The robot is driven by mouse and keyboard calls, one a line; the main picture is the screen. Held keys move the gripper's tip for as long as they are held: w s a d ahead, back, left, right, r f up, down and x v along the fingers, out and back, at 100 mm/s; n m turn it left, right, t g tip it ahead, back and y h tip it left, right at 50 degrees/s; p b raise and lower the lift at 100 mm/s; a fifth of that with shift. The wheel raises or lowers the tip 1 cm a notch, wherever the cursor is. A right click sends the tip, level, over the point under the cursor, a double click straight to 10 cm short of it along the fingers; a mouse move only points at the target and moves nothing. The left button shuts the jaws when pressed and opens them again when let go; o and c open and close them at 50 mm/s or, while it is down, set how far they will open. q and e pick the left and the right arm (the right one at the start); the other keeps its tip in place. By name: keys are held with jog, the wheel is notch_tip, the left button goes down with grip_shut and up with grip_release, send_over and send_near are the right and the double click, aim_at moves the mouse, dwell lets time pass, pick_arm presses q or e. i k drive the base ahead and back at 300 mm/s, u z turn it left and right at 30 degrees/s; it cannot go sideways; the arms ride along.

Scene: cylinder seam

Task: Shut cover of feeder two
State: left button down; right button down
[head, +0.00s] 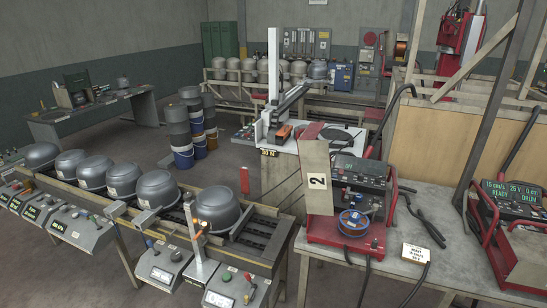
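Feeder two is a red-framed unit (338,235) on the grey table at centre right, with a dark lit display panel (359,175) on its upper front. Its cover (317,178), a beige panel marked "2", stands upright at the unit's left side, swung open. A blue wire spool (353,223) shows uncovered in the front of the feeder. The cover's hinge is too small to make out. Neither of my grippers is in view.
A second red feeder (493,255) with a lit display stands at the right edge. A pair of dark pliers (428,228) and a small label card (415,253) lie between the feeders. Grey domed tanks (217,208) line the conveyor at left. Dark cables hang over the table's front edge.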

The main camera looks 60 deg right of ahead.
aim_at(313, 158)
jog(key=i, duration=1.65)
jog(key=z, duration=3.3)
